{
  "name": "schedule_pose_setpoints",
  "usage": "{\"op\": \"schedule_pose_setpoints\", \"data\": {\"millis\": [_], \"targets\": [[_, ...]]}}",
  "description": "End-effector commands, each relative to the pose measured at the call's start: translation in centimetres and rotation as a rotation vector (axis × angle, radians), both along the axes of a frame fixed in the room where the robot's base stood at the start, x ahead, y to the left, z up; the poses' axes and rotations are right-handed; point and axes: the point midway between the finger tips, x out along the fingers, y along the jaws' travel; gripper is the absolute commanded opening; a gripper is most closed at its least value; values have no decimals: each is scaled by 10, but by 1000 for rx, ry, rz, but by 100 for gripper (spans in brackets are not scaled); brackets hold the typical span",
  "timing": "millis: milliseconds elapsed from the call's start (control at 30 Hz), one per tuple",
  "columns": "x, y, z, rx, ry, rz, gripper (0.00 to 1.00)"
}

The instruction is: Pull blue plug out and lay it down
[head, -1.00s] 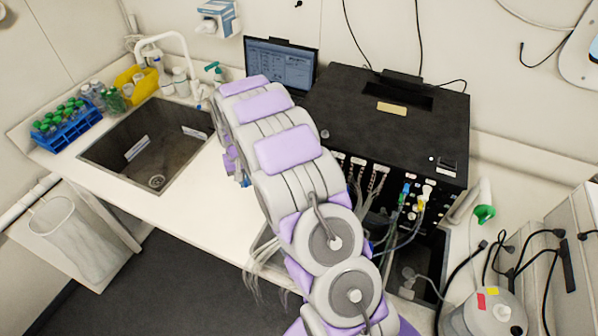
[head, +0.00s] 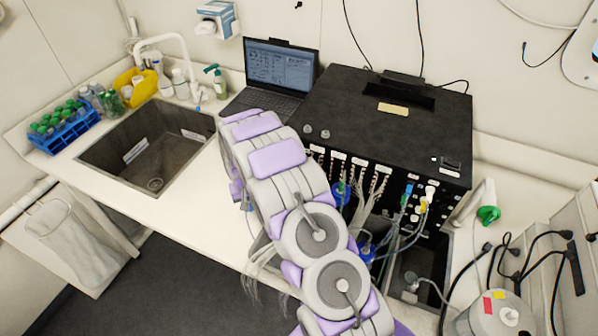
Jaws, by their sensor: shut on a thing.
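My arm reaches up from the bottom and bends over the white counter, left of the black box (head: 385,125). My gripper (head: 246,199) shows only in part at the left side of the arm, over the counter edge; the arm hides most of it. It is shut, and a small bit of blue, seemingly the blue plug (head: 250,207), shows at its tip. Another blue connector (head: 342,194) is at the box's front, beside the arm. A slim blue plug (head: 407,191) and a yellow one (head: 424,206) sit in the box's front panel.
The counter (head: 185,205) is clear between the sink (head: 150,150) and my arm. A laptop (head: 277,75) stands behind the arm. Loose cables hang from the box front and below the counter. A blue rack of green-capped tubes (head: 65,130) stands far left.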

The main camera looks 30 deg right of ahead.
Motion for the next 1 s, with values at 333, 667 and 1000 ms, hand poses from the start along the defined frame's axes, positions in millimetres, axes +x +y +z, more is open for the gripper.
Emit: {"op": "schedule_pose_setpoints", "data": {"millis": [333,667,1000], "targets": [[0,0,-4,0,0,0,0],[0,0,-4,0,0,0,42],[0,0,0,0,-1,0,44]]}}
